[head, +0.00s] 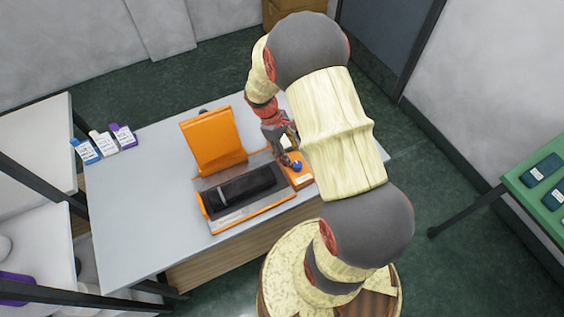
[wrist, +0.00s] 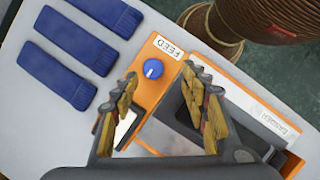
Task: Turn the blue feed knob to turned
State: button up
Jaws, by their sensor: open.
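The blue feed knob (wrist: 153,69) is a small round dial with a pale mark on its face, set on an orange panel (wrist: 148,92) beside a white FEED label (wrist: 168,47). It also shows in the head view (head: 297,165), at the right end of the orange machine. My gripper (wrist: 160,73) is open and empty. In the wrist view the knob appears between its two fingertips, one on each side, with a visible gap to both. In the head view my gripper (head: 288,155) is close beside the knob, partly hidden by my arm. Its height above the knob is unclear.
The orange machine has a raised cover (head: 213,140) and a dark bed (head: 243,190). It stands on a grey table (head: 130,210). Several blue knitted pieces (wrist: 54,72) lie beside it. Small labelled packs (head: 103,141) sit at the table's left edge.

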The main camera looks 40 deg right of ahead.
aim_at(297, 164)
jog(key=shift+n, duration=0.9)
jog(key=shift+w+d+x, duration=0.15)
jog(key=shift+w+x, duration=0.05)
jog(key=shift+x, duration=0.9)
jog(key=shift+w+d+x, duration=0.15)
jog(key=shift+x, duration=0.95)
jog(key=shift+w+d+x, duration=0.15)
jog(key=shift+w+x, duration=0.05)
jog(key=shift+x, duration=0.95)
jog(key=shift+f, duration=0.1)
jog(key=shift+c, duration=1.1)
jog(key=c, duration=0.9)
